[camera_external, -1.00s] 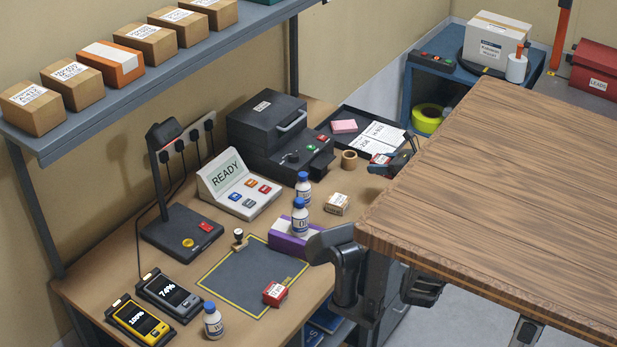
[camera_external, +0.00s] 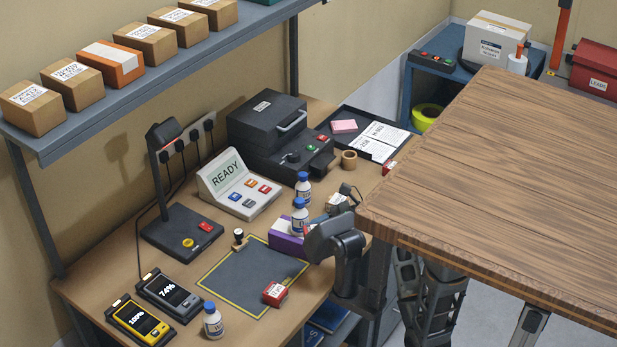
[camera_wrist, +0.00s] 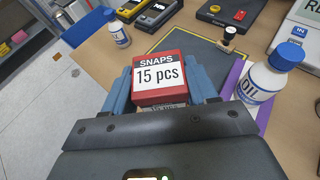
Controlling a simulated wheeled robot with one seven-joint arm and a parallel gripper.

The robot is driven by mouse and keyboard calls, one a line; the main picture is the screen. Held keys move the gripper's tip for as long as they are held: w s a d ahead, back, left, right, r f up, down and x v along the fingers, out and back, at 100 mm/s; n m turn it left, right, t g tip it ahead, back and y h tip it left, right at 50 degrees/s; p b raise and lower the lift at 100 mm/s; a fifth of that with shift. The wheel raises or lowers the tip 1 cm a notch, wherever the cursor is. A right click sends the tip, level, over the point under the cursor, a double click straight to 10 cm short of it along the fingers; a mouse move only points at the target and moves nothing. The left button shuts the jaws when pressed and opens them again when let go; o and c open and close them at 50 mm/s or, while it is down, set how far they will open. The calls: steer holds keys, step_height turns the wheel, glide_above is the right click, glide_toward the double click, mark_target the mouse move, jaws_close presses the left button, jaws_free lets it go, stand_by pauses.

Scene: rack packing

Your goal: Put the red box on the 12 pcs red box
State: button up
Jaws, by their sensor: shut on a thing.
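My gripper (camera_wrist: 161,90) has its blue fingers on both sides of a red box (camera_wrist: 158,62) in the wrist view. Its label reads SNAPS, 15 pcs. In the external view my gripper is mostly hidden behind a dark arm link near the purple box, and only a small red patch shows of what it holds. Another red box (camera_external: 275,293) with a white label sits on the front right corner of the dark mat (camera_external: 245,277). Its label is too small to read. I cannot make out this second box in the wrist view, where the held box blocks part of the mat.
White bottles with blue caps stand around the mat; one labelled OIL (camera_wrist: 262,80) is close at my gripper's right, next to the purple box (camera_external: 287,240). A stamp (camera_external: 239,238) stands at the mat's back edge. A wooden tabletop (camera_external: 510,180) lies to the right. The mat's middle is clear.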

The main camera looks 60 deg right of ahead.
steer(key=b, duration=0.1)
glide_above(277, 290)
step_height(277, 290, down, 7)
steer(key=shift+r, duration=0.1)
steer(key=shift+f+b, duration=0.35)
steer(key=shift+f, duration=1.75)
steer(key=o, duration=1.1)
steer(key=shift+f, duration=0.1)
steer(key=shift+s+d+r, duration=0.2)
steer(key=shift+r, duration=0.05)
steer(key=v, duration=1.1)
steer(key=shift+s+d, duration=0.1)
steer(key=shift+d, duration=0.05)
